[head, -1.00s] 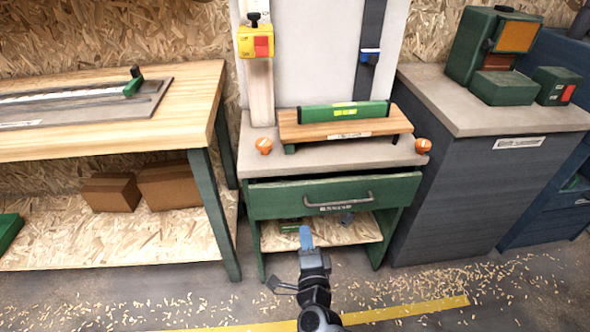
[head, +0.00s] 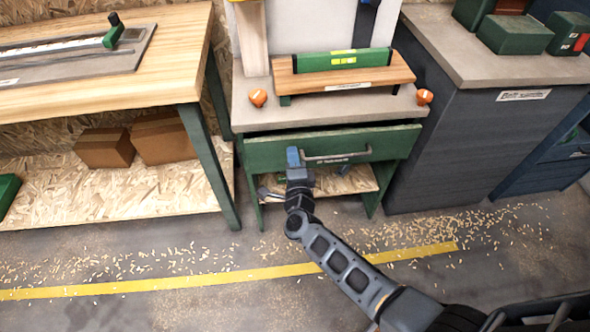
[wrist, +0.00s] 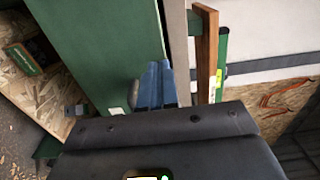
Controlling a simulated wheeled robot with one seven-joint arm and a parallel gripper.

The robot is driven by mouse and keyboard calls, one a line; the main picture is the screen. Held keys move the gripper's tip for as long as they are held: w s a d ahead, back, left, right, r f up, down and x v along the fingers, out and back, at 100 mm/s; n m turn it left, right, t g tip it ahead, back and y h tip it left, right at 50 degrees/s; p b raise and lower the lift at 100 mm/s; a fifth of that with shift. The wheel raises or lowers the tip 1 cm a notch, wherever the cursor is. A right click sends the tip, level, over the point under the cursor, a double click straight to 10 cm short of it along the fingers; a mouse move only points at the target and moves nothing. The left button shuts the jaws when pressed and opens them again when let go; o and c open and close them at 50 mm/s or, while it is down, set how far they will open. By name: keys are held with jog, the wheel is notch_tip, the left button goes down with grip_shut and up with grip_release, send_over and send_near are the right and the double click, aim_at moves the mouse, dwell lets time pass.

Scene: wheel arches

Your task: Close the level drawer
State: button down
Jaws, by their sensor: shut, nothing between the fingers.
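The level drawer (head: 390,145) has a green front with a grey bar handle (head: 340,156) under a grey-topped stand. A dark gap shows above its front edge, so it stands slightly open. A green level (head: 343,60) lies on a wooden block on the stand top. My gripper (head: 293,157) is shut and empty, with its blue fingertips at the drawer front, by the handle's left end. In the wrist view the blue fingers (wrist: 156,86) lie over the edge of the green drawer front (wrist: 105,50). Whether they touch it I cannot tell.
A wooden workbench (head: 150,75) stands at left, with cardboard boxes (head: 104,148) on its lower shelf. A dark grey cabinet (head: 460,130) stands close at right. Two orange knobs (head: 258,98) sit on the stand top. The floor in front is open, with scattered shavings.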

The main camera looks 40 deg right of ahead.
aim_at(290, 140)
jog(key=shift+x, duration=1.25)
jog(key=b+x, duration=0.2)
jog(key=x, duration=0.2)
jog(key=shift+w+d+f, duration=0.15)
jog(key=shift+w+r, duration=0.1)
jog(key=shift+r, duration=0.2)
